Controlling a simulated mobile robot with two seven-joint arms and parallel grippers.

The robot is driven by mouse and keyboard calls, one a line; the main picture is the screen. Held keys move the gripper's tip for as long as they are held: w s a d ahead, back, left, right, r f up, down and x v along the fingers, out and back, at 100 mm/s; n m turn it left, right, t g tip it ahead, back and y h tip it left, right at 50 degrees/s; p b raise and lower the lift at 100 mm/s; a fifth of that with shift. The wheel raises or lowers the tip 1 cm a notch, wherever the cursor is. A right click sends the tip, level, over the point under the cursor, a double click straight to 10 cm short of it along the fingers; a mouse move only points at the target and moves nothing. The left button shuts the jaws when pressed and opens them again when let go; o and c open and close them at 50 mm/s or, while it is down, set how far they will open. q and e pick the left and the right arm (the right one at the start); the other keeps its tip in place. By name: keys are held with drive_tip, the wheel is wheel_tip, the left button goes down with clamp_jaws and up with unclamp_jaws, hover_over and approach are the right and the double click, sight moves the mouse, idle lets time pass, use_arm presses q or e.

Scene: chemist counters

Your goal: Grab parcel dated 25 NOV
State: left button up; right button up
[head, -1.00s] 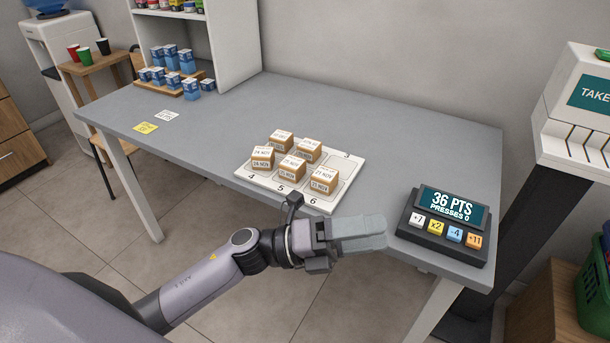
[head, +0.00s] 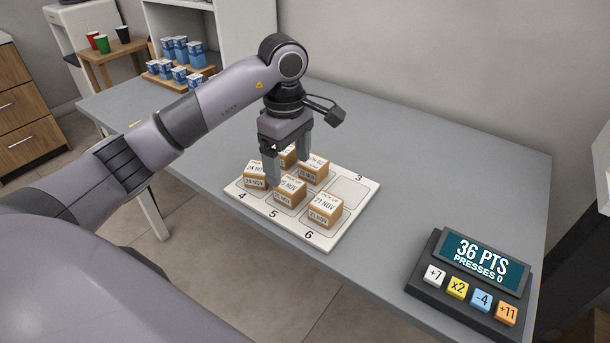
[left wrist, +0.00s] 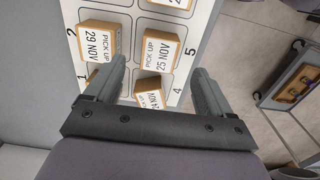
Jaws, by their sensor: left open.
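The parcel dated 25 NOV (head: 288,194) is a small brown box with a white label, in slot 5 of the white numbered board (head: 352,215). It also shows in the left wrist view (left wrist: 158,50), between and just beyond my fingertips. My left gripper (head: 288,172) is open and empty, pointing down above the board; one finger overlaps this parcel's left edge in the head view. The parcel dated 24 NOV (head: 256,176) is in slot 4, partly hidden by the gripper in the left wrist view. My right gripper is not in view.
Other parcels stand close by: 21 NOV (head: 325,210) in slot 6, 29 NOV (left wrist: 96,44) behind, and another (head: 313,172) in the back row. Slot 3 (head: 347,192) is empty. A button device (head: 470,275) reads 36 PTS. Blue boxes (head: 180,75) stand at the back left.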

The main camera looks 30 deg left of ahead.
sight(289, 184)
use_arm(q)
drive_tip(key=shift+w+a, duration=0.15)
drive_tip(key=shift+w, duration=0.1)
drive_tip(key=shift+f, duration=0.35)
drive_tip(key=shift+s+f, duration=0.2)
drive_tip(key=shift+f, duration=0.5)
wheel_tip(289, 184, down, 5)
drive_tip(key=shift+r+p, duration=0.1)
drive_tip(key=shift+p, duration=0.2)
drive_tip(key=c, duration=1.1)
